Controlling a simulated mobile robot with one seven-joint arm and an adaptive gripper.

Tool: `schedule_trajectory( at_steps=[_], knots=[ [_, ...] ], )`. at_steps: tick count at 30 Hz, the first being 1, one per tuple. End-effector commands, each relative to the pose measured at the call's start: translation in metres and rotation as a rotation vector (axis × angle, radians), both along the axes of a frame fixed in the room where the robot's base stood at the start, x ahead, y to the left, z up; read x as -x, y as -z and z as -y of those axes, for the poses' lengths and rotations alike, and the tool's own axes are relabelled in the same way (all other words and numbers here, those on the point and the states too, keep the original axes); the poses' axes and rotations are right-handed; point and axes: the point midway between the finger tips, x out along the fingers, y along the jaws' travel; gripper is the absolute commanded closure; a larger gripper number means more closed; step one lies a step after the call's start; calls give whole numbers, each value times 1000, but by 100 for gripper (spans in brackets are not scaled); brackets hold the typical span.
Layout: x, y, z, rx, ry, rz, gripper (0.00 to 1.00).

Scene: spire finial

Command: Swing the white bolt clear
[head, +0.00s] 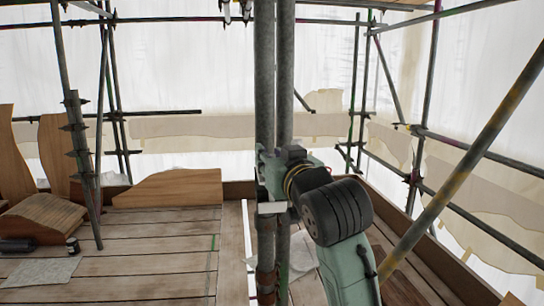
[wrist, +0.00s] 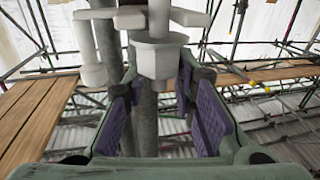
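A pale, near-white bolt (wrist: 158,55) with a wide faceted end hangs at the top middle of the wrist view, in front of the grey upright poles. My gripper (wrist: 160,88) is open, with its purple-padded fingers on either side of the space below and around the bolt's end. I see no clear contact between pads and bolt. In the head view my gripper (head: 268,178) is at the twin upright poles (head: 264,90), largely hidden by my wrist. A small white block (head: 271,207) shows just below it; I cannot tell if it is part of the bolt.
Another white cylindrical piece (wrist: 92,62) stands left of the bolt, close by my left finger. A diagonal scaffold tube (head: 465,165) crosses the right side near my arm. The plank deck (head: 150,255) is largely clear, with a curved wooden panel (head: 168,188) behind.

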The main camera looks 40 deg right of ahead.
Motion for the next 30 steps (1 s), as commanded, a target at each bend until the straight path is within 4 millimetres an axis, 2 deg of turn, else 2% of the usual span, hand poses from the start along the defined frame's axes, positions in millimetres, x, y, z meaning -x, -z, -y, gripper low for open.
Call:
schedule_trajectory(
  at_steps=[1, 9, 30],
  knots=[
    [0, 0, 0, 0, 2, 0, 82],
    [1, 0, 2, -1, 5, 0, 100],
    [5, 2, 5, 5, 14, 13, 100]
  ],
)
